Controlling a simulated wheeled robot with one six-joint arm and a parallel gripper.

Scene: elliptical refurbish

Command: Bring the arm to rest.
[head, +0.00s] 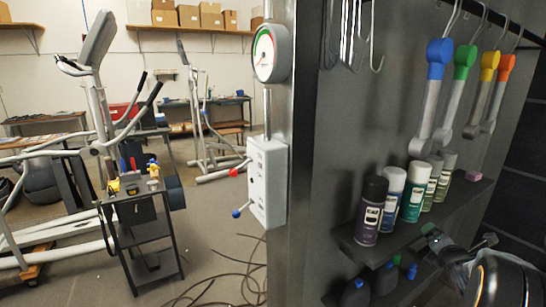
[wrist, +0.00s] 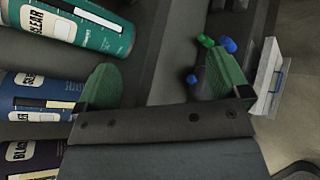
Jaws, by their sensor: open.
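My gripper (wrist: 165,82) is open in the wrist view, with its two green-padded fingers spread apart and nothing held between them. In the head view my arm comes in at the lower right, and my gripper (head: 442,238) shows small and dark beside the shelf with the spray cans. Its exact finger spacing is hard to make out there. In the wrist view a green can (wrist: 80,28), a blue can (wrist: 38,95) and a purple can (wrist: 30,158) lie to the left of the fingers.
The dark shelf (head: 345,238) bears several spray cans, with capped bottles (head: 356,292) below. Wrenches with coloured heads (head: 436,80) hang above. A grey post with a gauge (head: 271,53) and white lever box (head: 267,183) stands left. A tool cart (head: 150,232) stands farther left, with floor between.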

